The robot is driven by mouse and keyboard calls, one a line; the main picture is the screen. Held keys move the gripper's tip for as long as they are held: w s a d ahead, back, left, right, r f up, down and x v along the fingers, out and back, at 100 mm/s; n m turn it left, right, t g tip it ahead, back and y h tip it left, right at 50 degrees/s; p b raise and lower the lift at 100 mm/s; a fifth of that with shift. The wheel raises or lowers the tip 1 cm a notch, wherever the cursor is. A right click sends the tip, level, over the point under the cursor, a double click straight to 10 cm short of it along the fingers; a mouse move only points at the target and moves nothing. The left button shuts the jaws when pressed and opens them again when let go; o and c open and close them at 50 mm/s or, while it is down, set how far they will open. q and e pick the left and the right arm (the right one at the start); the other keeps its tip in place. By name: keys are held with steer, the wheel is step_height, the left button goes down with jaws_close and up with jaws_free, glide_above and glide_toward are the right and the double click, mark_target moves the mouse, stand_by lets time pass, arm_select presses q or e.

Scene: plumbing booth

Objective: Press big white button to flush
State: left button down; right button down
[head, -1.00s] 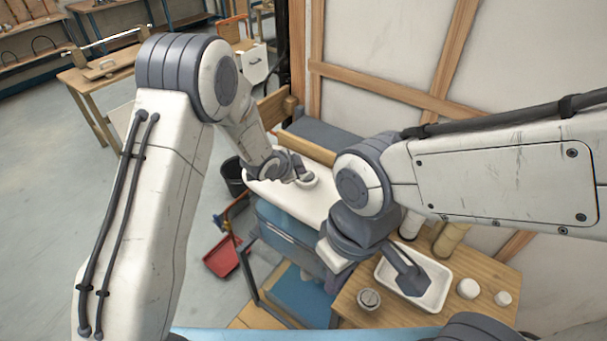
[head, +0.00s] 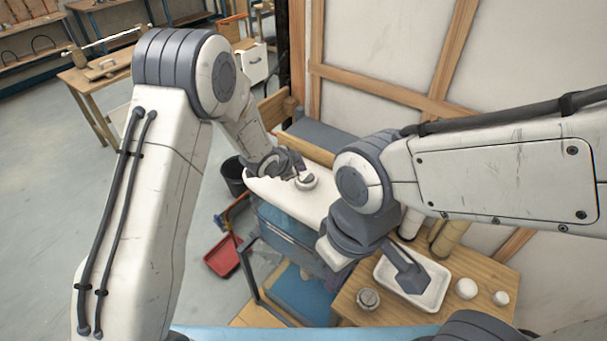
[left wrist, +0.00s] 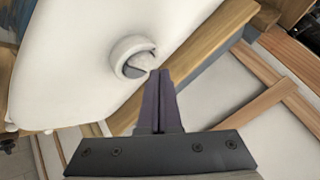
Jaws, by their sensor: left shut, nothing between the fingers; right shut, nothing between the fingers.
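The big white button (head: 306,181) is a round piece on top of the white cistern (head: 285,197). In the left wrist view the button (left wrist: 127,49) shows as a white ring with a dark gap and a grey-white centre. My left gripper (head: 295,173) is shut and empty, at the button's edge in the head view. In the left wrist view its fingertips (left wrist: 162,73) lie just right of and below the ring; I cannot tell whether they touch it. My right gripper (head: 412,285) points down over a white tray, shut and empty.
The white tray (head: 440,299) stands on a wooden table (head: 345,298) with a small round metal piece (head: 368,299) and white round items (head: 466,288). A red dustpan (head: 224,256) and dark bucket (head: 234,178) are on the floor. A wood-framed wall stands behind.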

mark_target(301, 178)
arm_select(q)
steer(key=shift+r+p, duration=2)
steer(key=shift+r, duration=0.6)
steer(key=shift+f, duration=0.1)
steer(key=shift+s+d+b, duration=0.1)
steer(key=shift+s+b, duration=0.15)
steer(key=shift+b, duration=0.1)
steer(key=s+a+r+n+g+y+b, duration=0.1)
steer(key=s+n+g+b, duration=0.3)
steer(key=s, duration=1.5)
steer(key=s+a+n+g+y+b, duration=0.2)
steer(key=s+b, duration=0.4)
steer(key=s, duration=1.3)
steer(key=shift+s+a+r+n+g+y+b, duration=0.35)
steer(key=shift+a+n+g, duration=0.2)
steer(key=shift+n+g, duration=0.4)
steer(key=shift+w, duration=0.15)
